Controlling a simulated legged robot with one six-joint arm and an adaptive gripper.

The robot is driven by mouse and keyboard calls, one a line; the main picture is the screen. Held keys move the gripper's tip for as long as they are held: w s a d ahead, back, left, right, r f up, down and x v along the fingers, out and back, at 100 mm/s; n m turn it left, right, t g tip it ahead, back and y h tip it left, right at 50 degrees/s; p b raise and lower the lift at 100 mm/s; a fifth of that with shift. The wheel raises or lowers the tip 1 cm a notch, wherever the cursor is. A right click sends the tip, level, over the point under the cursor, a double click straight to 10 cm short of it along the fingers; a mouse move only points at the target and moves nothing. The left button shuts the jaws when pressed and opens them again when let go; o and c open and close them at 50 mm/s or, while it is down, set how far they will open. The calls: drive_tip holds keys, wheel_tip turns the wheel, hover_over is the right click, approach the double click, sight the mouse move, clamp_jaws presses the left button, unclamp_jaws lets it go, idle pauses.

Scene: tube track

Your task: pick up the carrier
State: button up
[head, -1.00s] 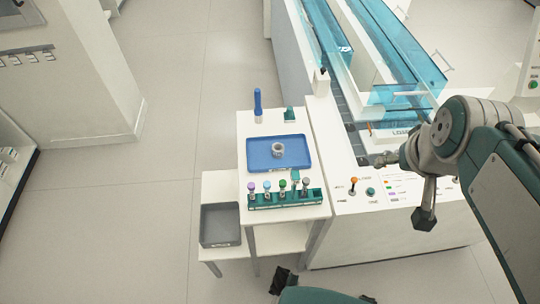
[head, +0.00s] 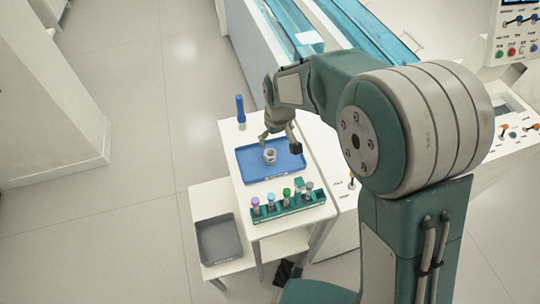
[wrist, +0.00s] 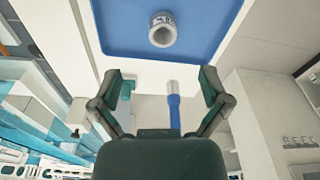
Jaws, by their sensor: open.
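The carrier (head: 270,156) is a small grey ring-shaped cup, hollow at the top. It stands on the blue tray (head: 258,177) on the white side table. In the wrist view the carrier (wrist: 162,36) shows near the top edge, on the blue tray (wrist: 120,30), with its round opening visible. My gripper (head: 280,143) is above the tray, close to the carrier on its far side. In the wrist view my gripper (wrist: 160,84) has its two fingers spread wide with nothing between them. The carrier lies beyond the fingertips there, not between them.
A blue upright stick (head: 240,110) stands behind the tray. A green rack (head: 288,208) with several coloured-cap tubes stands in front of it. A grey bin (head: 218,240) sits on the lower shelf at left. The blue-covered track machine (head: 295,30) is behind.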

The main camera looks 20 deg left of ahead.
hover_over(270, 154)
drive_tip(key=s+d, duration=0.2)
wheel_tip(270, 154, down, 5)
drive_tip(key=shift+w+a+f, duration=0.1)
drive_tip(key=shift+w+f, duration=0.05)
drive_tip(key=shift+f, duration=0.05)
drive_tip(key=f, duration=0.1)
drive_tip(key=a+f, duration=0.1)
drive_tip(key=f, duration=0.1)
drive_tip(key=w+f, duration=0.1)
drive_tip(key=f, duration=0.1)
drive_tip(key=shift+a, duration=0.25)
drive_tip(key=shift+s, duration=0.1)
drive_tip(key=c, duration=0.9)
